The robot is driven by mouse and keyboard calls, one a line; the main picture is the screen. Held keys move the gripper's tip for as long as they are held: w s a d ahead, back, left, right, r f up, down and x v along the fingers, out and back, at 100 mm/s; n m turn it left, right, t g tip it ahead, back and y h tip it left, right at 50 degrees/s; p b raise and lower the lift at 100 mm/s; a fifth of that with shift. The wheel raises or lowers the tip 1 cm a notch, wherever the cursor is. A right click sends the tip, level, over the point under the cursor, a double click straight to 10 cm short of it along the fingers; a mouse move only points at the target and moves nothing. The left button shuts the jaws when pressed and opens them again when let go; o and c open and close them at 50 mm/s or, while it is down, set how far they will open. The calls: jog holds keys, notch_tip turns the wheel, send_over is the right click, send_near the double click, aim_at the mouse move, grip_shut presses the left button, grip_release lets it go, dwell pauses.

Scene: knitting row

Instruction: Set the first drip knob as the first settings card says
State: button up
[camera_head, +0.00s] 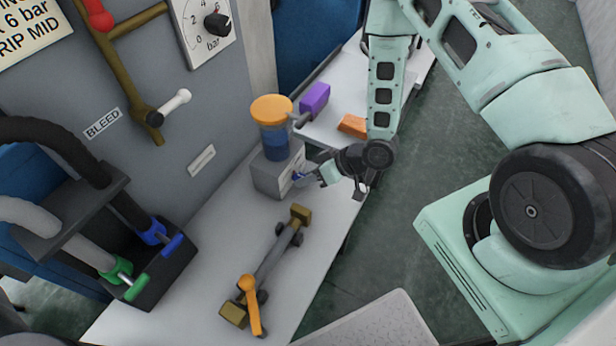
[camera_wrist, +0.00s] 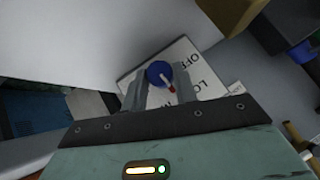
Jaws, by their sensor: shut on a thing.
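The plate is on the front of a grey box (camera_head: 270,176) under a jar with an orange lid (camera_head: 271,109) and blue contents. My gripper (camera_wrist: 160,90) is shut on the knob, one finger on each side. In the head view my gripper (camera_head: 306,177) meets the box's right face. The settings card (camera_head: 30,30) at the top left is cut off; "6 bar" and "DRIP MID" can be read in part.
A brass and grey pipe assembly with an orange lever (camera_head: 252,305) lies on the grey bench in front of the box. A purple block (camera_head: 314,100) and an orange block (camera_head: 352,126) are behind my gripper. A pressure dial (camera_head: 205,30) and a BLEED lever (camera_head: 170,105) are on the wall.

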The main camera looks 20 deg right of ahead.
jog(key=shift+w+d+f+m+g+y+b, duration=0.15)
jog(key=shift+m+g+y, duration=0.1)
jog(key=shift+m+y, duration=0.25)
jog(key=shift+w+d+f+m+g+y+b, duration=0.15)
jog(key=shift+m+g+y, duration=0.15)
jog(key=shift+y, duration=0.4)
jog(key=shift+s+m+g+y+b, duration=0.1)
jog(key=shift+m+g+y+b, duration=0.25)
jog(key=shift+m+y+b, duration=0.55)
jog(key=shift+y, duration=0.3)
jog(key=o, duration=1)
jog(key=shift+c, duration=0.2)
notch_tip(320, 180, up, 10)
